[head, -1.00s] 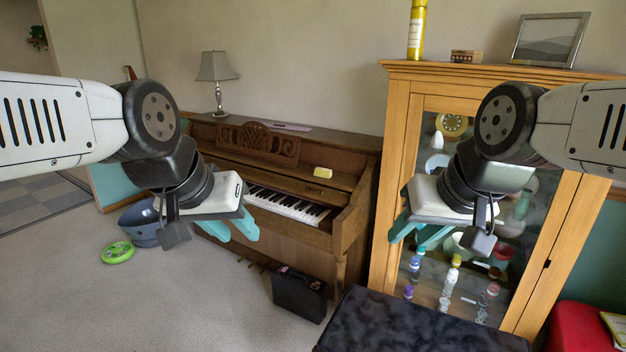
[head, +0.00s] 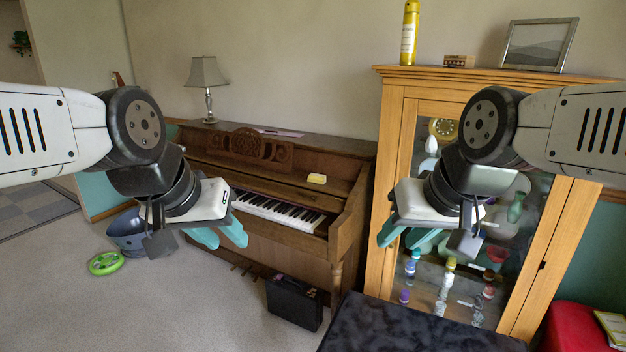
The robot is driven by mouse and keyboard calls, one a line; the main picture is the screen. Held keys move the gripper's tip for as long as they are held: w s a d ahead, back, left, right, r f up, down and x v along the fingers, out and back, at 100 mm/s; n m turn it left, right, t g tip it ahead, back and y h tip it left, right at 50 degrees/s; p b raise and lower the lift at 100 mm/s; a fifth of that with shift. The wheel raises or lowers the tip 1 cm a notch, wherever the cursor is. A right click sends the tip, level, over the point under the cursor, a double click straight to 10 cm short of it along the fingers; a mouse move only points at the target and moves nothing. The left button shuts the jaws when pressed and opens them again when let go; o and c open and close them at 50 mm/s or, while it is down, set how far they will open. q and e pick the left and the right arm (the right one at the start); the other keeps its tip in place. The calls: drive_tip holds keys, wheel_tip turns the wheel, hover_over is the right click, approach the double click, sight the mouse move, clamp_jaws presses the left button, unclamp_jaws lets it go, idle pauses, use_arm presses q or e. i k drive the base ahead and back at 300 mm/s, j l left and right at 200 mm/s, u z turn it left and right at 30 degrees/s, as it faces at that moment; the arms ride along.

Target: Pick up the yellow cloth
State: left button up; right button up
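A small yellow thing, likely the yellow cloth (head: 317,179), lies on the piano (head: 290,170) ledge above the right end of the keys. My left gripper (head: 222,238) hangs in front of the piano's left part, left of and nearer than the cloth. Its teal fingers are apart with nothing between them. My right gripper (head: 405,238) is in front of the glass cabinet, right of the cloth. Its teal fingers are apart and empty. Neither gripper touches the cloth.
A wooden glass-door cabinet (head: 393,150) stands right of the piano. A dark bench top (head: 415,330) is in front, with a black case (head: 294,303) beside it. A lamp (head: 207,80) stands on the piano. A blue bucket (head: 128,235) and green ring (head: 105,263) are on the floor, left.

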sight(315, 178)
drive_tip(key=i+j, duration=0.15)
drive_tip(key=j, duration=0.2)
drive_tip(key=i+j+z, duration=0.1)
drive_tip(key=i+j, duration=0.25)
drive_tip(key=j, duration=0.3)
drive_tip(key=i+j, duration=0.15)
drive_tip(key=j, duration=0.2)
drive_tip(key=i+j+z, duration=0.1)
drive_tip(key=j, duration=0.25)
drive_tip(key=i+j+z, duration=0.15)
drive_tip(key=i+j, duration=0.15)
drive_tip(key=i, duration=0.2)
drive_tip(key=i+j+z, duration=0.15)
drive_tip(key=i+j, duration=0.25)
drive_tip(key=i, duration=0.15)
drive_tip(key=i+l, duration=0.2)
drive_tip(key=i, duration=0.25)
drive_tip(key=i+l+z, duration=0.1)
drive_tip(key=i, duration=0.3)
drive_tip(key=l, duration=0.1)
